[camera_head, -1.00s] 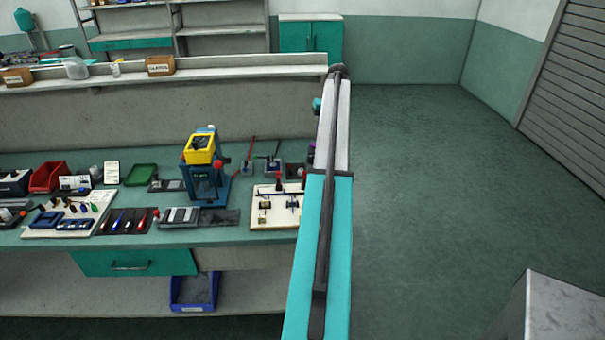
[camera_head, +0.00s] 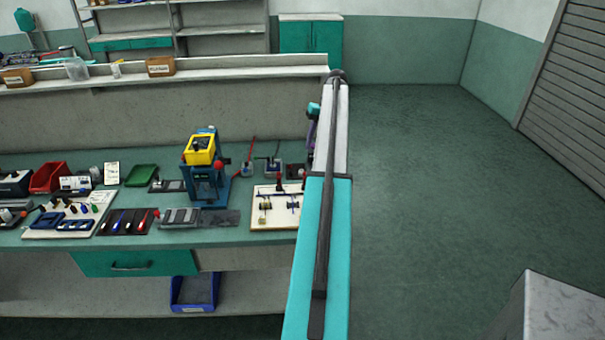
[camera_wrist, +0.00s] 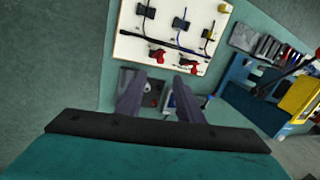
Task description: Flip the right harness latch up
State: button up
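A white harness board (camera_head: 258,222) lies on the bench just left of my arm; it also shows in the wrist view (camera_wrist: 128,50). Two red latches, one at the left (camera_wrist: 157,54) and one at the right (camera_wrist: 188,67), sit along its near edge in the wrist view. Black and blue cables with dark connectors run across the board. The wrist view looks from another side, so I cannot tell surely which latch is the right one. My gripper (camera_wrist: 160,95) is open and empty, its fingers apart below the latches in the picture. In the head view my arm mostly hides it.
A blue press with a yellow top (camera_head: 201,150) stands left of the board. Lever switch boxes (camera_head: 268,168) sit behind it. A tool tray (camera_head: 127,222) and red bin (camera_head: 48,177) are farther left.

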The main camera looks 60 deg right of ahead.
aim_at(305, 178)
jog(key=shift+p+x, duration=1.95)
jog(key=shift+x, duration=4.05)
jog(key=shift+s, duration=0.1)
jog(key=shift+c, duration=0.6)
grip_shut()
